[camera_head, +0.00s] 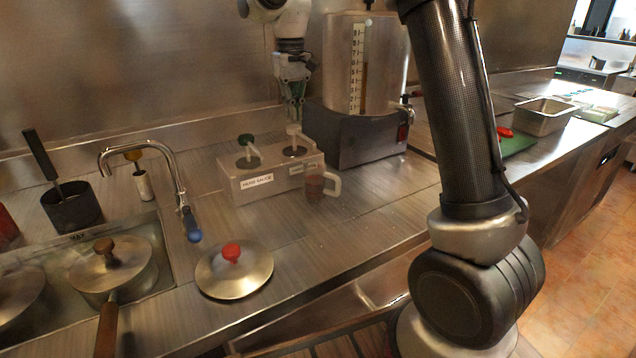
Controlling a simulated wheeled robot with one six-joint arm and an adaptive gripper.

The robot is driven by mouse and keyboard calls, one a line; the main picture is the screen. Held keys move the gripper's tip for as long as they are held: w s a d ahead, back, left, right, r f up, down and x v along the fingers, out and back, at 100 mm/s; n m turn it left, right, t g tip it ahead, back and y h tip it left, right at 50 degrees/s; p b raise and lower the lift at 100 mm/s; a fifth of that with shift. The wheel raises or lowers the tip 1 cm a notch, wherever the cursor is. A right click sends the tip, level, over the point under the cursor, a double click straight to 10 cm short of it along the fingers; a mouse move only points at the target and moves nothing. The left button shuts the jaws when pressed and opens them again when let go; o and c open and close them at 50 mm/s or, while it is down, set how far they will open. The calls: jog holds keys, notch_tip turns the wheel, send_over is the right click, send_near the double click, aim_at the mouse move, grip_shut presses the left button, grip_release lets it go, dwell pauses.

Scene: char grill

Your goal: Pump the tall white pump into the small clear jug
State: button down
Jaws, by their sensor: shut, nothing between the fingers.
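The white pump (293,134) stands upright in the right well of a pale two-well sauce dispenser (248,188). A dark green pump (247,146) stands in the left well. The small clear jug (316,186) sits on the counter against the dispenser's front right, below the white pump, with its handle to the right. Its lower part looks reddish brown. My gripper (295,116) points down with its fingers shut and empty, right over the white pump's head. I cannot tell whether the fingertips touch it.
A large steel urn (390,60) on a dark base (355,140) stands close right of my gripper. A faucet (165,150), a red-knobbed lid (235,272) and a covered pot (110,268) lie to the left. The counter in front of the jug is clear.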

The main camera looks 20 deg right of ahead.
dwell(0.3)
notch_tip(320, 180, up, 6)
dwell(0.6)
jog(key=f, duration=0.3)
jog(key=shift+s+d+f, duration=0.1)
jog(key=shift+s+f, duration=0.2)
jog(key=shift+s, duration=0.1)
jog(key=s+d+t, duration=0.1)
jog(key=s+d, duration=0.4)
jog(key=s, duration=0.6)
jog(key=s+d+f+m+t, duration=0.1)
jog(key=s+d, duration=0.3)
jog(key=s, duration=0.7)
jog(key=s+d+m+t, duration=0.1)
jog(key=s+d, duration=0.4)
jog(key=s, duration=0.6)
jog(key=shift+d+f+t, duration=0.3)
jog(key=shift+d+t, duration=0.05)
jog(key=shift+t, duration=0.35)
